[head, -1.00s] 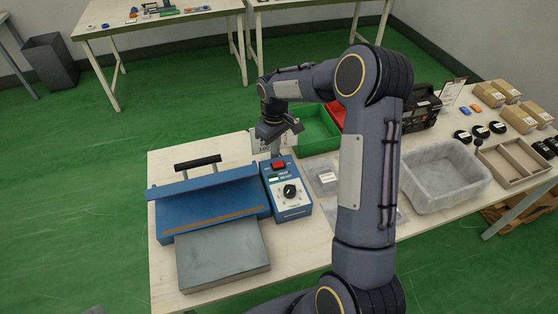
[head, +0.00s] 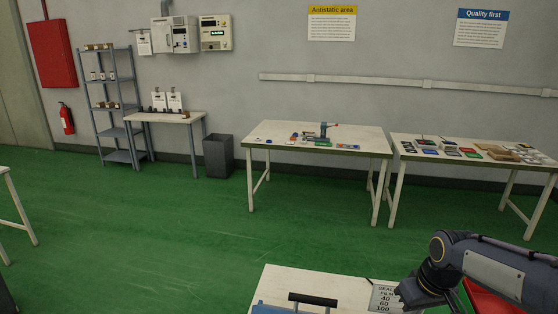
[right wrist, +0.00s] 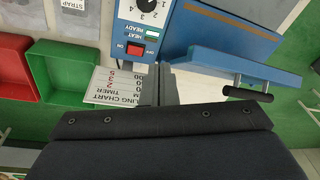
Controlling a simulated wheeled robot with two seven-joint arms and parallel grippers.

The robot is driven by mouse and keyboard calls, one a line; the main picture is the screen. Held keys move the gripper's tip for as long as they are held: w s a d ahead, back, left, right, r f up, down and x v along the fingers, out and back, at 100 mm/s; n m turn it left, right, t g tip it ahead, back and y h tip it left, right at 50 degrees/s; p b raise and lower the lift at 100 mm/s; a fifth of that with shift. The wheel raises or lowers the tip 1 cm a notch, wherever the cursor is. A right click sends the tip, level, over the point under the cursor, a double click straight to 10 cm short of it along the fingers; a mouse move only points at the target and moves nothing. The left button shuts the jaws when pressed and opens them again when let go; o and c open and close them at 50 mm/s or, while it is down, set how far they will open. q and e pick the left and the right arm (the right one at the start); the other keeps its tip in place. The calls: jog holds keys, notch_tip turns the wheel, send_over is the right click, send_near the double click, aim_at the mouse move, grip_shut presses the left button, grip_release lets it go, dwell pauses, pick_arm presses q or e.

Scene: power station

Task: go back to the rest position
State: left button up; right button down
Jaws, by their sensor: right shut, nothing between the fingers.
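My right arm comes in at the lower right of the head view, with its gripper (head: 412,292) beside the white sealing chart (head: 384,297). In the right wrist view the right gripper (right wrist: 158,78) has its fingers together and empty. They overlap the edge of the chart (right wrist: 115,86) in the picture, below the sealer's blue control box (right wrist: 140,22) with its red switch (right wrist: 136,49). I cannot tell whether they touch anything. My left gripper is in neither view.
The blue sealer (right wrist: 235,50) with its black handle (right wrist: 249,93) stands close to the gripper. A green bin (right wrist: 62,72) and a red bin (right wrist: 15,70) are on the other side. Tables (head: 318,138) stand along the wall behind open green floor (head: 190,225).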

jog(key=s+a+r+m+t+y, duration=0.1)
jog(key=s+a, duration=0.3)
jog(key=s, duration=0.6)
jog(key=s+a+r+m+t+y, duration=0.1)
jog(key=s+a, duration=0.4)
jog(key=s, duration=0.5)
jog(key=shift+s+r+m+t+y, duration=0.2)
jog(key=shift+r+m+t+y, duration=0.1)
jog(key=shift+r+m+t, duration=0.5)
jog(key=shift+f, duration=0.2)
jog(key=w+d+f+h+b, duration=0.1)
jog(key=w+d+f+b, duration=0.1)
jog(key=w, duration=0.6)
jog(key=w+d+f+g+h+b, duration=0.1)
jog(key=w+d+f+h+b, duration=0.1)
jog(key=w+d+b, duration=0.3)
jog(key=w+d+f+g+h+b, duration=0.1)
jog(key=w+d+b, duration=0.3)
jog(key=w, duration=0.8)
jog(key=shift+w+f+m+h+b, duration=0.35)
jog(key=shift+f+b, duration=0.2)
jog(key=shift+f, duration=0.25)
jog(key=shift+s, duration=0.1)
jog(key=shift+s+d+r, duration=0.15)
jog(key=shift+s+d, duration=0.05)
jog(key=shift+d, duration=0.55)
